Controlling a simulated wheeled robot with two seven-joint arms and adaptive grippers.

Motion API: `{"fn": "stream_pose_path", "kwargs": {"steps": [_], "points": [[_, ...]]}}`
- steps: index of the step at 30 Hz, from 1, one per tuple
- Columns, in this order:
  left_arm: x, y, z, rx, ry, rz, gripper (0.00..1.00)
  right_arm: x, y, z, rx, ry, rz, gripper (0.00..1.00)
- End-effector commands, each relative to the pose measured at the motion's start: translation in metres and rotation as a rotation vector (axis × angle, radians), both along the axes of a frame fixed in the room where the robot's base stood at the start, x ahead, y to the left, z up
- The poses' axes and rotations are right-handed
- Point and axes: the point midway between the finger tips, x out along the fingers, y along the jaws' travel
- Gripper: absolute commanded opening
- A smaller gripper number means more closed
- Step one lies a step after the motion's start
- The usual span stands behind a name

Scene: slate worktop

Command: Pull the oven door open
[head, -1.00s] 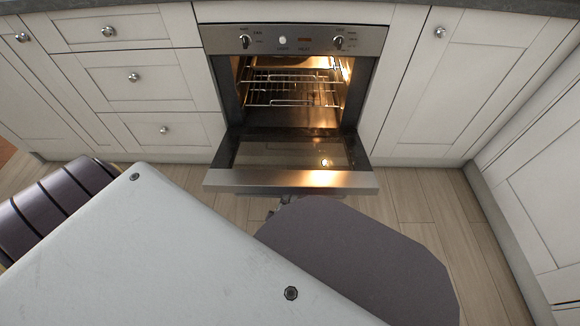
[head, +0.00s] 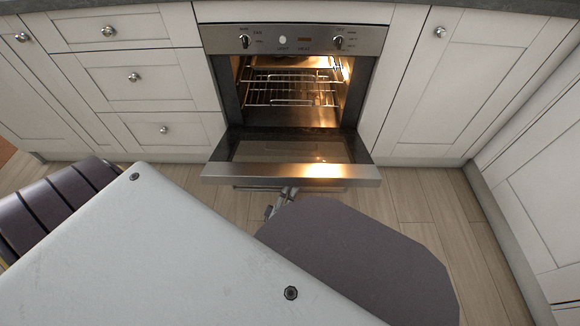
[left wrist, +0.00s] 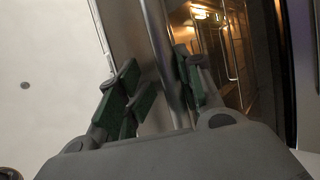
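The oven (head: 291,40) is built in under the worktop. Its door (head: 290,174) is folded far down, tilted a little above level, with the lit inside showing. The door's handle bar (head: 262,189) shows just below the door's front edge. My left gripper (head: 284,192) is at the middle of the handle, partly hidden by my own arm. In the left wrist view, the handle bar (left wrist: 165,55) runs between the green-padded fingers of my left gripper (left wrist: 162,92). The fingers stand apart, with a gap on the left side of the bar. My right gripper is out of view.
Wire racks (head: 290,88) are inside the oven. White drawers (head: 140,80) stand to the left and a white cupboard (head: 440,90) to the right. Wooden floor (head: 410,205) is free in front. My own arm parts cover the lower part of the head view.

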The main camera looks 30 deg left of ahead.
Motion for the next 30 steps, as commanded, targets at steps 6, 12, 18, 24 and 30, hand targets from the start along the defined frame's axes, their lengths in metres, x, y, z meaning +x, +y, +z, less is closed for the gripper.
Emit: {"fn": "stream_pose_path", "kwargs": {"steps": [6, 12, 18, 24, 30], "points": [[0.0, 0.0, 0.015, 0.0, -0.003, 0.001, 0.37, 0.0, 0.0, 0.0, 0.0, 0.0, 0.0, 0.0], [0.0, 0.0, 0.029, 0.0, -0.004, 0.0, 0.37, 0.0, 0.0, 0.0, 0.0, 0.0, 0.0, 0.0], [0.0, 0.0, 0.043, 0.0, -0.004, 0.0, 0.37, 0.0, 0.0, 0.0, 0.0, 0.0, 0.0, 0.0], [0.0, -0.001, 0.052, 0.0, -0.005, -0.001, 0.37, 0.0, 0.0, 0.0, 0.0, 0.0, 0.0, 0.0], [0.0, -0.002, 0.055, -0.001, -0.006, -0.003, 0.37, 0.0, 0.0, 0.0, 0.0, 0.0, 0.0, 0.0]]}}
